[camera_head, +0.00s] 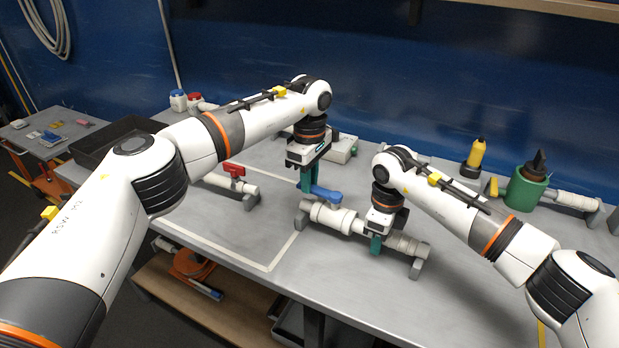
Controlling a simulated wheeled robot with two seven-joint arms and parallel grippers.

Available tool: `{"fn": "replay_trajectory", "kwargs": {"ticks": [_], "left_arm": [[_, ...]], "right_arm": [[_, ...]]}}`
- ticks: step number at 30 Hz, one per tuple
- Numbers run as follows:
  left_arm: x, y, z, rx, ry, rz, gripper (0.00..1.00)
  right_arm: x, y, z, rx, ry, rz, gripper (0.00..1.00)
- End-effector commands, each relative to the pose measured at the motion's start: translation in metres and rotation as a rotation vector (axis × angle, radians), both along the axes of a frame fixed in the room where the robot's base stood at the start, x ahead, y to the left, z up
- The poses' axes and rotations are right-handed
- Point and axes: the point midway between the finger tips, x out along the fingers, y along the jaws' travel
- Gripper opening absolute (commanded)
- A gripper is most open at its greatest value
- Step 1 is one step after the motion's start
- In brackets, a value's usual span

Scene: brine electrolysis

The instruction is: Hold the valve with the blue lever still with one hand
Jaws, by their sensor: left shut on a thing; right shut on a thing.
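The valve with the blue lever (326,194) is a white pipe (331,217) lying across the middle of the table on grey feet. My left gripper (308,183) points down at the left end of the blue lever, its teal fingers shut on it; the exact contact is small and partly hidden. My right gripper (376,244) points down over the pipe to the right of the lever, its teal fingers shut on the pipe. The gripper body hides part of the pipe there.
A valve with a red lever (234,170) stands to the left. A black tray (88,150) is at the far left of the table. The front middle of the table is clear.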

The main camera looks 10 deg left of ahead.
Motion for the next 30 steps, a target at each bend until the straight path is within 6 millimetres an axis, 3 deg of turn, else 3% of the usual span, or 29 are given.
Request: {"fn": "replay_trajectory", "kwargs": {"ticks": [11,30], "left_arm": [[-0.008,0.003,0.001,0.0,-0.001,0.129,0.0],[-0.046,0.0,0.001,-0.001,0.0,0.711,0.0]], "right_arm": [[0.0,0.0,0.0,0.0,0.0,-0.001,0.0],[0.0,0.0,0.0,0.0,0.0,-0.001,0.0]]}}
